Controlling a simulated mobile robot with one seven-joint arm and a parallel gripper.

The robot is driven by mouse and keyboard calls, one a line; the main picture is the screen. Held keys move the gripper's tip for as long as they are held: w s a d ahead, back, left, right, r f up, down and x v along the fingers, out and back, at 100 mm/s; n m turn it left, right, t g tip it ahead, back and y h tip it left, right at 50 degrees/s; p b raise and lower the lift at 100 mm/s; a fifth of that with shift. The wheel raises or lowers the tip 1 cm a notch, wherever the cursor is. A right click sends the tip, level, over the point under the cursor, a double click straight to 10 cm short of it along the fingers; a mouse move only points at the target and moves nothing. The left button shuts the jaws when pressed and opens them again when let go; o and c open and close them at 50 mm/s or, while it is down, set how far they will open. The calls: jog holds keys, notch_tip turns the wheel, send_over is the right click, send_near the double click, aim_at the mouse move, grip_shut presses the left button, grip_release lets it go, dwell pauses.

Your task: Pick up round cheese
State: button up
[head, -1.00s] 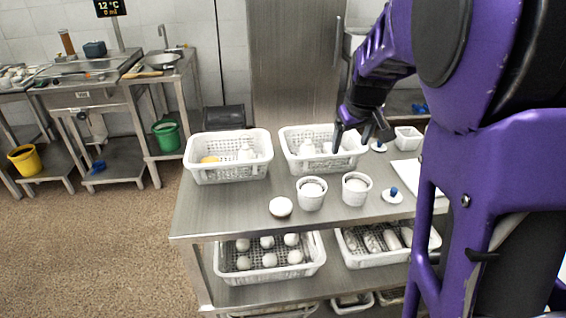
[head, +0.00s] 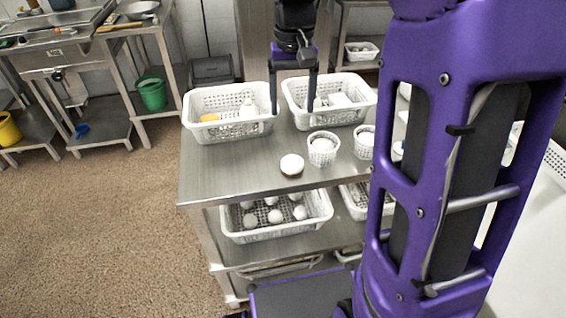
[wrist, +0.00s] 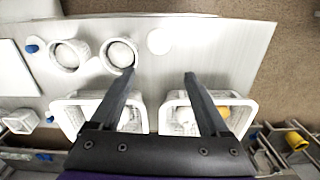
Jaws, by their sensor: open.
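A round white cheese (head: 291,164) lies alone on the steel table (head: 225,172), near its front edge. It also shows in the wrist view (wrist: 160,41), at the top centre, beyond and roughly midway between my fingertips. My gripper (head: 293,108) is open and empty, fingers pointing down, above the gap between the two white baskets and behind the cheese. In the wrist view its two dark fingers (wrist: 160,74) are spread wide. The cheese is fully in sight.
A left basket (head: 230,132) holds a yellow item and a white one; a right basket (head: 345,117) holds white items. A white perforated cup (head: 323,153) stands close right of the cheese, with another cup (head: 364,143) beyond. Table left of the cheese is clear.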

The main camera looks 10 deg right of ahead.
jog(key=b, duration=0.2)
send_over(292, 161)
jog(key=f, duration=1.1)
jog(key=shift+w+f, duration=0.2)
jog(key=shift+w, duration=0.05)
jog(key=f, duration=0.1)
jog(key=f+b, duration=0.1)
jog(key=f, duration=0.3)
jog(key=shift+s, duration=0.3)
jog(key=c, duration=1.1)
